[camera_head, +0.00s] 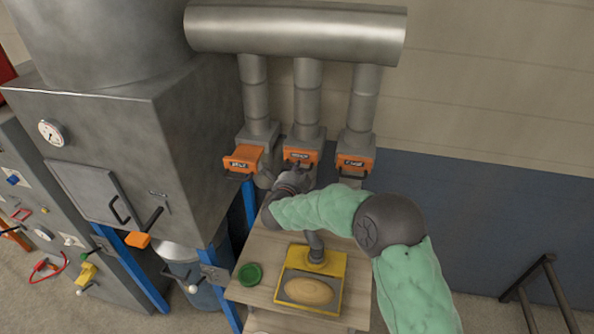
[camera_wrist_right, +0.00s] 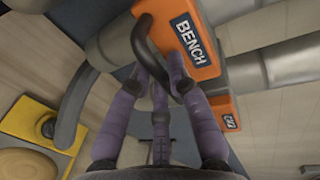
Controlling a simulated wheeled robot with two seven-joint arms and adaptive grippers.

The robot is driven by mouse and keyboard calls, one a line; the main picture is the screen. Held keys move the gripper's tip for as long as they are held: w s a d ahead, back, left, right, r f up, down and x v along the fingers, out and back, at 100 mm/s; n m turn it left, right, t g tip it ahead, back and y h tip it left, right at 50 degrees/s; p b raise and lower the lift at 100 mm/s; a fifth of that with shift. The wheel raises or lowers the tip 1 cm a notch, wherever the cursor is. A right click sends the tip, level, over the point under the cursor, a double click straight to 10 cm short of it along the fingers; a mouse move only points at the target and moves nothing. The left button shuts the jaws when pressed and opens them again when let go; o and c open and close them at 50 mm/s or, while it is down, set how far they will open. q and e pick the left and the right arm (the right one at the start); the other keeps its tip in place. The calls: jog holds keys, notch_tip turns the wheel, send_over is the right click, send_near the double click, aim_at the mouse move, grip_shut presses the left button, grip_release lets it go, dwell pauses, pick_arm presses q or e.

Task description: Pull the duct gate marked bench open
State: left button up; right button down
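The gate marked BENCH (camera_wrist_right: 185,40) is an orange box with a blue label and a dark loop handle (camera_wrist_right: 142,45) in the right wrist view. In the head view it is the middle orange gate (camera_head: 300,156), under the middle duct. My right gripper (camera_wrist_right: 163,65) has its purple fingers at this handle, with the bar between or against them. I cannot tell whether they press on it. In the head view my right gripper (camera_head: 297,172) is just below the middle gate, partly hidden by its own hand. My left gripper is out of view.
Orange gates stand on the left (camera_head: 243,160) and right (camera_head: 356,163); the left one sticks out further. Below are a wooden table (camera_head: 262,305), a yellow tray (camera_head: 332,275) with an oval wooden piece, and a green ring (camera_head: 250,274). A grey cabinet (camera_head: 190,130) stands at left.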

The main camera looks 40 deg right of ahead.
jog(key=f+b+v, duration=0.1)
jog(key=v, duration=0.7)
jog(key=shift+s+a+f, duration=0.2)
jog(key=shift+a+f, duration=0.2)
jog(key=c, duration=1.2)
grip_release()
jog(key=shift+o, duration=0.2)
jog(key=shift+s+a+r, duration=0.1)
jog(key=shift+a, duration=0.05)
